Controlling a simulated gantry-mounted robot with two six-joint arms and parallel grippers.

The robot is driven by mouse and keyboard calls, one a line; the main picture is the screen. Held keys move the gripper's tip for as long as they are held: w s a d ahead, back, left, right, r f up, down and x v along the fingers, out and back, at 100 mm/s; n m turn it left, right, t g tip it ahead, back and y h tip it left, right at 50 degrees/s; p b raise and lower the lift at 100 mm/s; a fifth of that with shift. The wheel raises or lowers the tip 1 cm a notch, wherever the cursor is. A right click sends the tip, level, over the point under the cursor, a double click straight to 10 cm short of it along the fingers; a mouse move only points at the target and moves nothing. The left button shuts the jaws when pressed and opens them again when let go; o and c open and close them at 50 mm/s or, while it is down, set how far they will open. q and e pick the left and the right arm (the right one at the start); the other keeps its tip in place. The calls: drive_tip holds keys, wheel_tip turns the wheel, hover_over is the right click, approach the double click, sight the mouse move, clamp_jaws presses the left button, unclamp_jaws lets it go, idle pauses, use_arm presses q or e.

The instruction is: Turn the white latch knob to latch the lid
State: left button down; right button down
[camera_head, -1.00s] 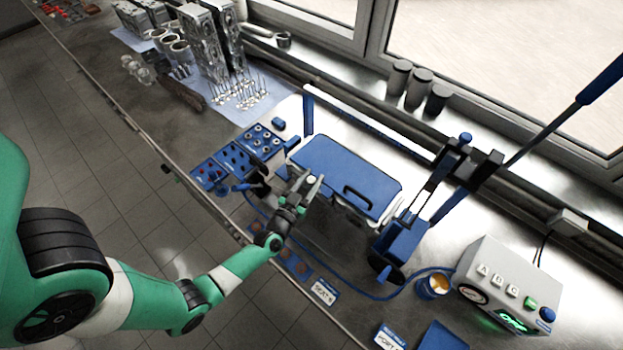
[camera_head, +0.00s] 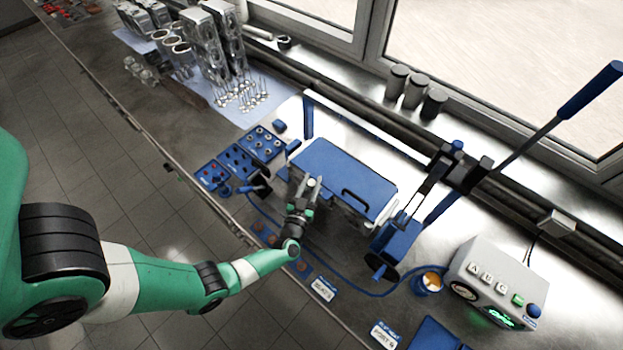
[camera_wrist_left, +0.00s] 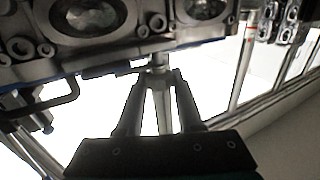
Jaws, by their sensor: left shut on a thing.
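The blue lid (camera_head: 345,172), with a black handle (camera_head: 356,203), lies flat over the fixture at mid-bench. My left gripper (camera_head: 313,184) is at the lid's near left edge, its fingertips closed in on the small white latch knob. In the left wrist view my left gripper (camera_wrist_left: 158,82) is shut on the knob (camera_wrist_left: 159,59), whose short pale end shows between the fingertips. The fingers hide most of the knob, so its turn angle cannot be read. My right gripper is in neither current view.
A metal engine part (camera_wrist_left: 90,30) with round recesses sits close beside the fingers in the wrist view. Blue parts trays (camera_head: 235,160) stand left of the lid, and a blue lever press (camera_head: 400,240) stands right. A control box (camera_head: 495,280) is at lower right.

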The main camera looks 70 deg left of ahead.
use_arm(q)
drive_tip(key=c, duration=0.6)
unclamp_jaws()
drive_tip(key=shift+o, duration=0.2)
drive_tip(key=p+v, duration=0.1)
drive_tip(key=v, duration=1)
drive_tip(key=shift+s+d+p, duration=0.2)
drive_tip(key=shift+d+p, duration=0.05)
drive_tip(key=shift+p, duration=0.1)
